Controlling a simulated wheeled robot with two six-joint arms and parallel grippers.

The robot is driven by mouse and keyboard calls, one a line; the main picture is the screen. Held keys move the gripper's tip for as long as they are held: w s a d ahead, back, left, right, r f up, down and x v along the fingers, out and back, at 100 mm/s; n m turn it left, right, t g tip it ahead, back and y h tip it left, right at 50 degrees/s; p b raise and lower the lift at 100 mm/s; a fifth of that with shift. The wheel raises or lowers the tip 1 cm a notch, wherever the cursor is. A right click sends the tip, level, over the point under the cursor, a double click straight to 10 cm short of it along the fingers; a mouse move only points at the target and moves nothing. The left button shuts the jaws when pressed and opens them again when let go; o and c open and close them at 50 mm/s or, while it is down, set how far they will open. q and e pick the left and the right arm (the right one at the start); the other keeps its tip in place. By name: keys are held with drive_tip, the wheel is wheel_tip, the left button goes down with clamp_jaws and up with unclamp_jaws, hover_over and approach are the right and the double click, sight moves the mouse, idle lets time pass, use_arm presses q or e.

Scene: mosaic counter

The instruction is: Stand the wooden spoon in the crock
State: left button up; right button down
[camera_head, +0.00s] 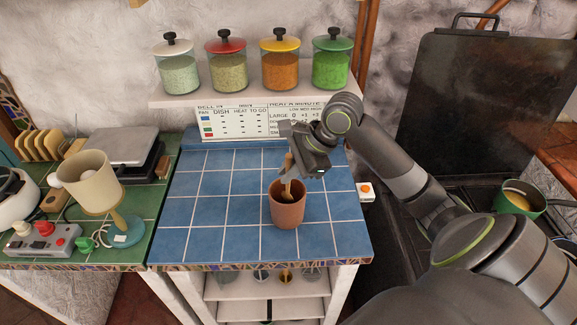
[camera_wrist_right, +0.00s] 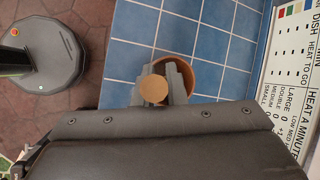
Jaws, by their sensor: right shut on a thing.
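The terracotta crock (camera_head: 287,208) stands upright on the blue tiled counter, and its rim shows in the right wrist view (camera_wrist_right: 186,61). The wooden spoon (camera_head: 286,184) is upright with its lower part inside the crock's mouth; whether it touches the bottom is hidden. My right gripper (camera_head: 291,158) is above the crock and shut on the spoon's upper handle. In the right wrist view the round handle end (camera_wrist_right: 153,90) sits between the fingers. My left gripper is in neither view.
A shelf (camera_head: 210,99) with several lidded jars is behind the counter. A lamp (camera_head: 100,185) and a power strip (camera_head: 42,243) are on the green tiles at left. A switch box (camera_head: 365,191) is at the counter's right edge. Blue tiles around the crock are clear.

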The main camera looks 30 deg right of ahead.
sight(288, 185)
drive_tip(key=shift+w+d+f+b, duration=0.1)
drive_tip(key=shift+w+f, duration=0.05)
drive_tip(key=shift+f, duration=0.5)
drive_tip(key=shift+w+d+f+b, duration=0.1)
drive_tip(key=shift+w+f+b, duration=0.1)
drive_tip(key=shift+f, duration=0.4)
drive_tip(key=shift+w+d+f+b, duration=0.1)
drive_tip(key=shift+w+f, duration=0.05)
drive_tip(key=shift+f, duration=0.5)
drive_tip(key=c, duration=0.6)
unclamp_jaws()
drive_tip(key=shift+r, duration=0.1)
